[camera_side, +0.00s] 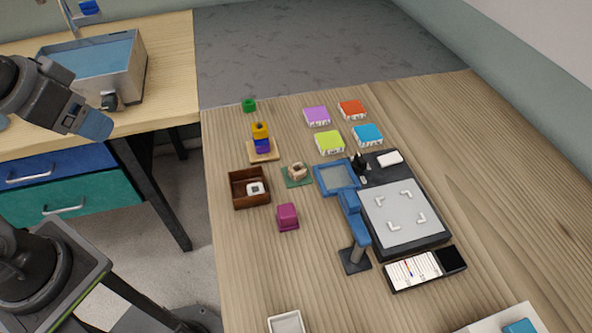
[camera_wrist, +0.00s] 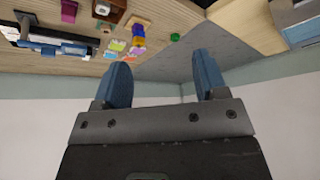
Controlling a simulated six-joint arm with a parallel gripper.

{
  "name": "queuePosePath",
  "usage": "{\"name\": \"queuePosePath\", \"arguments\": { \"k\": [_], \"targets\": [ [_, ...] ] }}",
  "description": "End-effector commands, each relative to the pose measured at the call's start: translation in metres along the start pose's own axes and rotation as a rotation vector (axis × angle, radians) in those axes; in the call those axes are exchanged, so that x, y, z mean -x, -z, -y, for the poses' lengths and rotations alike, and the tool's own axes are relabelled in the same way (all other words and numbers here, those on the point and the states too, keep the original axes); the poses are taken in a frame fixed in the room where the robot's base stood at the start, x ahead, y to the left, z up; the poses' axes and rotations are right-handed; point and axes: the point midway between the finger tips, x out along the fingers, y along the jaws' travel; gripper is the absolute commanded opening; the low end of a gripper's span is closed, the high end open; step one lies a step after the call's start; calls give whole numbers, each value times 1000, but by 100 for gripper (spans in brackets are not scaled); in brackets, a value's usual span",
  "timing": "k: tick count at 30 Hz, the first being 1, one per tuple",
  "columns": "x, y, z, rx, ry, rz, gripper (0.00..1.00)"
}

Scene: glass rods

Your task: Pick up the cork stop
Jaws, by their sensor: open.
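A small tan, ring-like piece (camera_side: 297,171) sits on a dark green mat (camera_side: 293,182) near the middle of the wooden table; it looks like the cork stop, but it is too small to be sure. My gripper (camera_side: 96,124) is far from it, raised at the upper left in the side view, in front of the sink bench. In the wrist view my gripper's two blue fingers (camera_wrist: 162,68) are apart with nothing between them. That view shows the table objects upside down and small, and I cannot make out the cork clearly there.
A brown open box (camera_side: 236,197), a stacked block tower (camera_side: 262,146) and a magenta block (camera_side: 287,217) surround the mat. A blue-armed stand (camera_side: 354,225) and a grey-topped device (camera_side: 405,212) stand to the right. The table's front left is mostly clear.

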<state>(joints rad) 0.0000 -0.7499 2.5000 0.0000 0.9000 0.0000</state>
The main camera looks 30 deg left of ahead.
Motion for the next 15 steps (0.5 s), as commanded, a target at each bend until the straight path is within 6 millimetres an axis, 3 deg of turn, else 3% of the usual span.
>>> {"name": "queuePosePath", "arguments": {
  "k": [5,8,15],
  "targets": [
    [0,3,-1,9,-2,4,66],
    [0,16,-5,53,-9,25,66],
    [-14,83,-35,315,-19,146,66]
  ]
}}
